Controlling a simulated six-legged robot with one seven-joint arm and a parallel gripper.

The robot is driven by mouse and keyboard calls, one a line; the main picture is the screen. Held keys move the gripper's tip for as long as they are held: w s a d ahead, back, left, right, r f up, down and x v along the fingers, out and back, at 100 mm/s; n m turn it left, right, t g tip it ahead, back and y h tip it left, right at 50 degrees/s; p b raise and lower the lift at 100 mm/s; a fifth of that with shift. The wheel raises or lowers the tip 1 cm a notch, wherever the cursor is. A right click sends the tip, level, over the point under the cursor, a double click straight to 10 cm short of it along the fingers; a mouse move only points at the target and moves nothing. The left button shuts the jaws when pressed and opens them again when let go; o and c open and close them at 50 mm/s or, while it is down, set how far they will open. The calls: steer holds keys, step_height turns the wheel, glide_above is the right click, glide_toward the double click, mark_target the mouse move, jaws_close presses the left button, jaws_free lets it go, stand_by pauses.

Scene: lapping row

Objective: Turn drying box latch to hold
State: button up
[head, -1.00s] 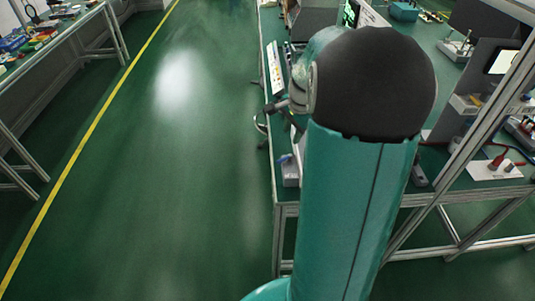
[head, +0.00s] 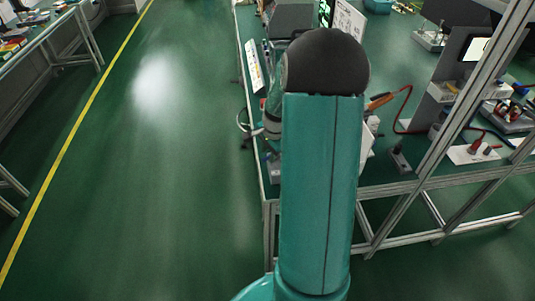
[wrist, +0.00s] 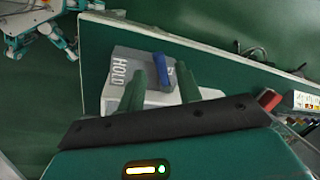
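In the wrist view, the drying box (wrist: 120,60) has a grey top with the word HOLD printed at its left end and a second, unclear label near its right end. A blue latch lever (wrist: 160,70) stands up from it. My gripper (wrist: 160,67) is open, with one green finger on each side of the blue lever. I cannot tell whether either finger touches it. In the head view my own arm hides the gripper, and only part of a small grey box (head: 272,170) shows at the bench's left edge.
The green bench (head: 385,175) has a metal frame and diagonal struts (head: 440,135) on the right. A white plate with a red lever (head: 474,152) and a red cable lie on it. The floor aisle with its yellow line (head: 75,150) is clear on the left.

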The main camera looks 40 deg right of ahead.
steer(key=shift+w+f, duration=0.2)
steer(key=shift+f, duration=0.5)
jaws_close()
steer(key=shift+s+n, duration=0.15)
steer(key=shift+n, duration=0.15)
steer(key=n, duration=0.1)
steer(key=s+n, duration=0.1)
steer(key=n, duration=0.1)
steer(key=n+y, duration=0.1)
steer(key=n, duration=0.1)
steer(key=shift+s+d, duration=0.3)
steer(key=shift+d, duration=0.05)
steer(key=n, duration=0.2)
steer(key=s+d+n, duration=0.1)
steer(key=n, duration=0.1)
steer(key=n+g+y, duration=0.1)
steer(key=n, duration=0.1)
steer(key=shift+s+d, duration=0.15)
steer(key=shift+d, duration=0.1)
steer(key=shift+n, duration=0.3)
